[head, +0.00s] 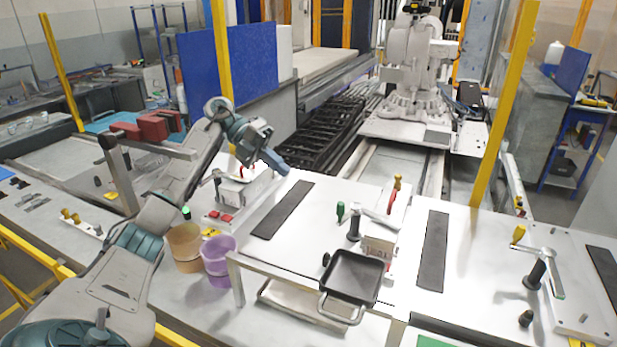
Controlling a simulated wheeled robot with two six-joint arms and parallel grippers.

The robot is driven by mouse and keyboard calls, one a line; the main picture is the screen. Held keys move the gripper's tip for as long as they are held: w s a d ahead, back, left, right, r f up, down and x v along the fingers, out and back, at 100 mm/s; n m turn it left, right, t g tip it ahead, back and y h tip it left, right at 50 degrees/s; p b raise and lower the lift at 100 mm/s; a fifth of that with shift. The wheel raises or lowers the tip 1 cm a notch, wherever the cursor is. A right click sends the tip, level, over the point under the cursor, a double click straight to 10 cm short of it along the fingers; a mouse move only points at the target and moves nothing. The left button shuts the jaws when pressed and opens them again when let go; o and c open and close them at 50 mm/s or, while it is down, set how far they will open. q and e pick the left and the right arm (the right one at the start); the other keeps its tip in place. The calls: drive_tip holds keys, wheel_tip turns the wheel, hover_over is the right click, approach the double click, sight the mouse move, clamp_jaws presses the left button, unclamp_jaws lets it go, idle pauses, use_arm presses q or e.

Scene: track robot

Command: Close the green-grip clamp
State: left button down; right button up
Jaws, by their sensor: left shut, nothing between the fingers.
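The green grip (340,211) stands upright on the middle of the white worktable, beside a dark post and a light metal lever arm. How its clamp bar is seated is too small to tell. My left gripper (283,168) has blue-grey fingers, shut with nothing between them. It is above the worktable, up and left of the green grip and clearly apart from it. It is over the fixture with red parts (226,216). My right gripper is not in view.
A yellow grip (397,182) is behind and right of the green one. A black pan (353,276) lies in front. A tan cup (184,247) and a purple cup (219,260) stand at left. Dark strips (283,210) lie on the table. Yellow posts (505,105) rise behind.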

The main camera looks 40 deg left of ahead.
use_arm(q)
drive_tip(key=d+r+p+x, duration=0.1)
drive_tip(key=r+p+x, duration=0.1)
drive_tip(key=p+x, duration=0.5)
drive_tip(key=x, duration=0.6)
drive_tip(key=d+b, duration=0.1)
drive_tip(key=s+d+n+t+b, duration=0.1)
drive_tip(key=b, duration=0.1)
drive_tip(key=shift+d, duration=0.15)
drive_tip(key=shift+t, duration=0.3)
